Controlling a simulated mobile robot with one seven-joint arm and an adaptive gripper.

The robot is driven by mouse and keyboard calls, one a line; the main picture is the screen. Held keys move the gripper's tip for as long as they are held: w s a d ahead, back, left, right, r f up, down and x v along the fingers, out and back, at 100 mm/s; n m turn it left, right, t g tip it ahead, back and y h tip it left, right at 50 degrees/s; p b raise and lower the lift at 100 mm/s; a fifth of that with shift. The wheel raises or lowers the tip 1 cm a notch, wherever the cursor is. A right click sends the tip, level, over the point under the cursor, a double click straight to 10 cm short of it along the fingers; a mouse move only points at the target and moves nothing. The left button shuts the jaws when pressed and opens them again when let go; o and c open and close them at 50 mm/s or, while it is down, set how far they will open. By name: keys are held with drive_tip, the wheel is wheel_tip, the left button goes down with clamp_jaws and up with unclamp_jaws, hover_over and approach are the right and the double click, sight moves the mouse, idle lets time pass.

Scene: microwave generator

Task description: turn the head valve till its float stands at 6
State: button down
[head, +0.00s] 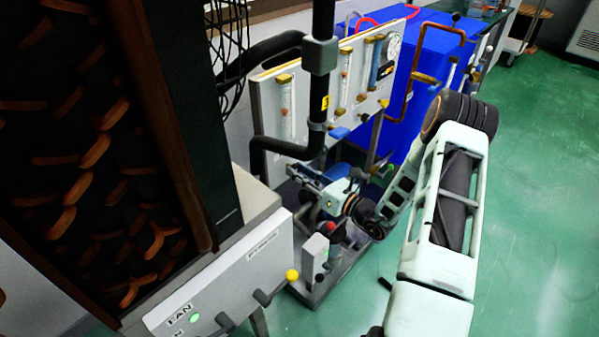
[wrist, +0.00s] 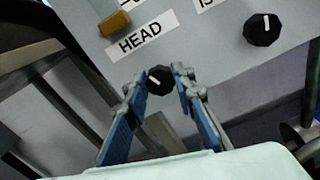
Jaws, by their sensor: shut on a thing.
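In the wrist view my gripper (wrist: 160,74) has its two blue fingers on either side of a small black knob, the head valve (wrist: 159,82), and is shut on it. The knob has a white pointer mark tilted up to the left. The HEAD label (wrist: 140,38) is just above it on the grey panel. A brass block (wrist: 114,23) sits above the label. In the head view my gripper (head: 312,184) is low by the flowmeter panel (head: 265,112), partly behind the black pipe. The float tubes (head: 286,104) are small there; the head float's reading cannot be made out.
A second black knob (wrist: 262,29) is on the panel to the right in the wrist view. The black pipe (head: 320,85) runs down before the panel. A FAN control box (head: 230,285) with a yellow-tipped lever stands in front. Green floor (head: 535,200) is clear at right.

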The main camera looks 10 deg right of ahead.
drive_tip(key=c, duration=1.6)
unclamp_jaws()
drive_tip(key=v, duration=1.2)
